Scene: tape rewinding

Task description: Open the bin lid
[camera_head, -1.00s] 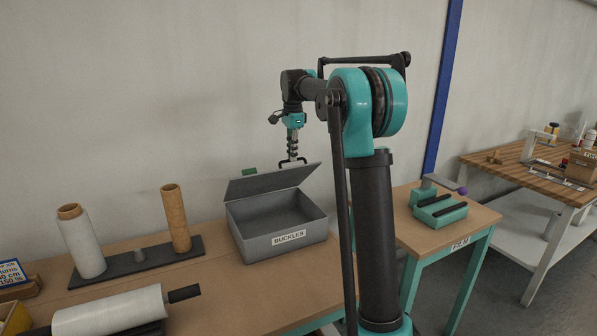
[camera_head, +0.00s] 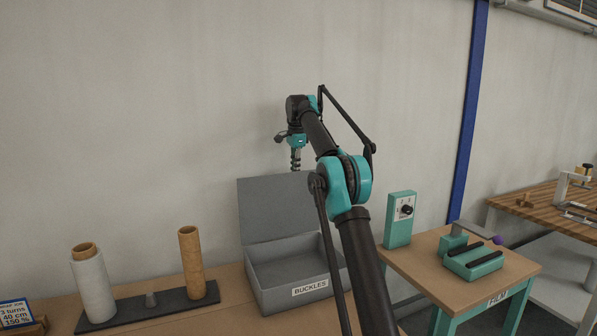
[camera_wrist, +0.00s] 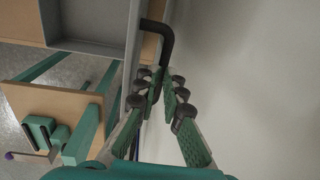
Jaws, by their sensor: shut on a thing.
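The grey bin (camera_head: 290,288) labelled BUCKLES stands on the wooden table in the head view. Its lid (camera_head: 272,210) stands about upright at the bin's back edge, so the inside shows. In the wrist view I see the bin (camera_wrist: 88,45) at the upper left and the lid edge-on (camera_wrist: 131,70). A dark bent handle (camera_wrist: 160,35) runs from the lid to between the fingertips of my gripper (camera_wrist: 165,88), which is shut on it. In the head view my gripper is at the lid's top edge; its fingertips are hidden there.
A dark stand (camera_head: 150,309) with a film roll (camera_head: 93,290) and a cardboard core (camera_head: 191,265) is left of the bin. A teal control box (camera_head: 399,222) and the FILM table (camera_head: 440,280) stand to the right. The wall is close behind.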

